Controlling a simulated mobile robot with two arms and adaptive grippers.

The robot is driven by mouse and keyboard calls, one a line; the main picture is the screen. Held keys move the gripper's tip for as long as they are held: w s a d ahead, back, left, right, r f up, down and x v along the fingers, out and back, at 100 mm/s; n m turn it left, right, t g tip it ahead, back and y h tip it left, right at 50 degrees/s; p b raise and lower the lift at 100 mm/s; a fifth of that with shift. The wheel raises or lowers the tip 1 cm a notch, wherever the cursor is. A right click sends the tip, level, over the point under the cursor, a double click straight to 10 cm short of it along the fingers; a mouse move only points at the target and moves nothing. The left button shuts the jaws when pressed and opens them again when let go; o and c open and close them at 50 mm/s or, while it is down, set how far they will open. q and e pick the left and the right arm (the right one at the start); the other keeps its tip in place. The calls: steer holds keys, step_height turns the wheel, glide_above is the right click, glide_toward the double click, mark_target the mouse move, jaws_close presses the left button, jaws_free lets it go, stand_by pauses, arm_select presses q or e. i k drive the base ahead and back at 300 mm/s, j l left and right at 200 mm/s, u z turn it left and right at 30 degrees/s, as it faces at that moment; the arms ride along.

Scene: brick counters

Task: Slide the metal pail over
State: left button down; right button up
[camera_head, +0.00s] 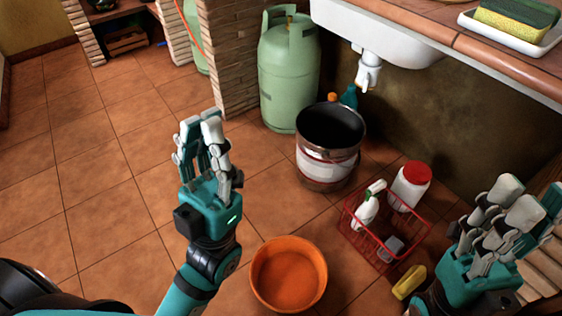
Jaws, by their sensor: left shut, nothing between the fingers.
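The metal pail (328,157) stands upright on the tiled floor below the sink. It has a dark open top and a pale label band around its side. My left gripper (201,122) is shut and empty, raised above the floor to the left of the pail and apart from it. My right gripper (512,195) is at the lower right, apart from the pail; I cannot tell whether it is open or shut.
A green gas cylinder (289,75) stands behind the pail, beside a brick pillar (231,65). A red basket (380,242) with bottles is to the pail's right. An orange bucket (289,276) is in front. A white sink (372,35) hangs above. The left floor is clear.

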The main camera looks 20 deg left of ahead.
mark_target(329, 136)
steer(key=k+j+z, duration=0.15)
steer(key=j, duration=0.2)
steer(key=k+j+z, duration=0.1)
steer(key=j, duration=0.2)
steer(key=k+j+z, duration=0.15)
steer(key=j, duration=0.2)
steer(key=k+j+z, duration=0.15)
steer(key=j, duration=0.15)
steer(key=i+j+z, duration=0.1)
steer(key=j+z, duration=0.2)
steer(key=j, duration=0.45)
steer(key=j+z, duration=0.3)
steer(key=j, duration=0.4)
steer(key=i+j+z, duration=0.3)
steer(key=i+j, duration=0.2)
steer(key=j, duration=0.2)
steer(key=i+j+z, duration=0.15)
steer(key=j, duration=0.2)
steer(key=i+j+z, duration=0.2)
steer(key=j, duration=0.25)
steer(key=i, duration=0.05)
